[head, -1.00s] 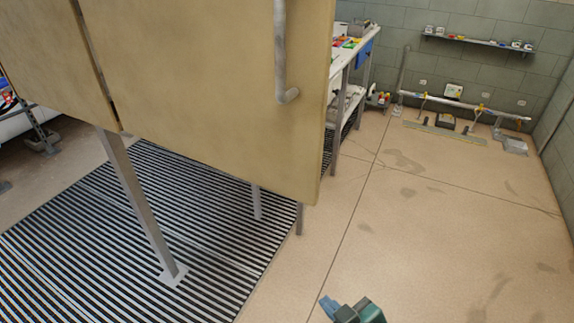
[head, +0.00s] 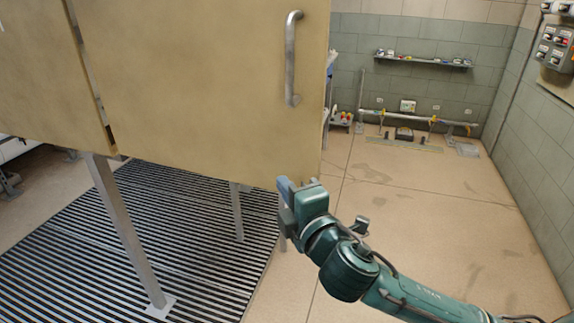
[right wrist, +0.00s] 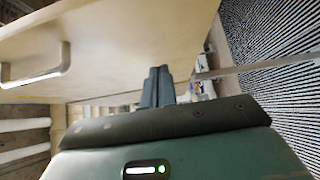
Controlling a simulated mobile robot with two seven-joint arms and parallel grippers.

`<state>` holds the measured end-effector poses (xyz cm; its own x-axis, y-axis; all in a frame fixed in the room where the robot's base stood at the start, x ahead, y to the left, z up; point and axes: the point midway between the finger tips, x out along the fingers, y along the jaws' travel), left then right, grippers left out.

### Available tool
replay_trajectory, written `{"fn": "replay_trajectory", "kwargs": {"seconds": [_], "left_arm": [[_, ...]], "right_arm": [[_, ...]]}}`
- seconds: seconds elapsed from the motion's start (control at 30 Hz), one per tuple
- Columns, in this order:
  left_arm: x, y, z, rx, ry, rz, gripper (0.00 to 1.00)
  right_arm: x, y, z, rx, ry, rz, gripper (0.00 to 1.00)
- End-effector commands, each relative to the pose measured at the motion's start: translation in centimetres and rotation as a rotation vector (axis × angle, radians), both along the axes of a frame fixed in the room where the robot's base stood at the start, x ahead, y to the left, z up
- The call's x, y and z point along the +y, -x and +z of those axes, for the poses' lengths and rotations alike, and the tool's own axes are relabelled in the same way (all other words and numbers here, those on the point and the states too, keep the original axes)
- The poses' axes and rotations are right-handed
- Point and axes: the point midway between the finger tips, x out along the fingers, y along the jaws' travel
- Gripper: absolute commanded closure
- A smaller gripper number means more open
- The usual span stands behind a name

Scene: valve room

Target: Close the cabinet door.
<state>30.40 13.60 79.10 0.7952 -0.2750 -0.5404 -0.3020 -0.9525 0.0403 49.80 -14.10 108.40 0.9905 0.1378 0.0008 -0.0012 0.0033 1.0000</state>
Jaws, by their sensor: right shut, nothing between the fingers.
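The tan cabinet door (head: 215,80) fills the upper middle of the head view, with a vertical grey bar handle (head: 291,60) near its right edge. The door also spans the top of the right wrist view (right wrist: 130,45), with its handle (right wrist: 40,75) at left. How far the door stands open is hard to tell. My right gripper (head: 283,184) is at the door's lower right corner, below the handle. Its fingers (right wrist: 158,86) are together and empty, close to the door's edge; whether they touch it is unclear. My left gripper is out of view.
Metal legs (head: 125,230) support the cabinet above a striped floor grating (head: 70,245). The tan floor (head: 430,190) at right is largely clear. A wall shelf (head: 425,60) and low pipe (head: 400,116) are at the back; a control panel (head: 556,45) hangs at right.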

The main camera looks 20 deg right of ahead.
Motion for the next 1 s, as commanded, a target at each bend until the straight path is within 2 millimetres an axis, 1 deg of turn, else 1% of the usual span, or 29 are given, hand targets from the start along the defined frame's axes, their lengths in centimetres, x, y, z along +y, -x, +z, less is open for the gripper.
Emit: {"fn": "replay_trajectory", "kwargs": {"seconds": [0.03,0.13,0.17,0.2,0.3,0.4,0.57,0.87,1.0], "left_arm": [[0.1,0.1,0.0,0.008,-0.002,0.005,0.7],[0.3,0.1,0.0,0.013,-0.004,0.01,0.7],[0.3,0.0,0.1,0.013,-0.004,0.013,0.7],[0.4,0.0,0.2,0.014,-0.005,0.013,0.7],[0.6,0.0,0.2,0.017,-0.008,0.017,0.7],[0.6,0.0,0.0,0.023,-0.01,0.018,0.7],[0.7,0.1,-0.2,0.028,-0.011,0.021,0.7],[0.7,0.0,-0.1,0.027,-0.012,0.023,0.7],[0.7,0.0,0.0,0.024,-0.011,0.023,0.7]], "right_arm": [[0.2,-1.2,0.3,-0.002,-0.001,-0.001,1.0],[0.5,-3.2,0.2,-0.001,-0.002,0.0,1.0],[0.4,-3.7,0.2,-0.001,-0.001,-0.001,1.0],[-0.3,-4.2,0.1,0.001,0.002,-0.003,1.0],[-1.1,-5.2,0.1,0.001,-0.001,-0.001,1.0],[-1.6,-5.9,0.0,0.002,-0.001,0.0,1.0],[-2.0,-6.4,0.0,0.001,-0.003,0.001,1.0],[-2.0,-6.4,-0.1,0.001,-0.003,0.001,1.0],[-2.5,-6.5,-0.1,0.002,-0.002,0.005,1.0]]}}
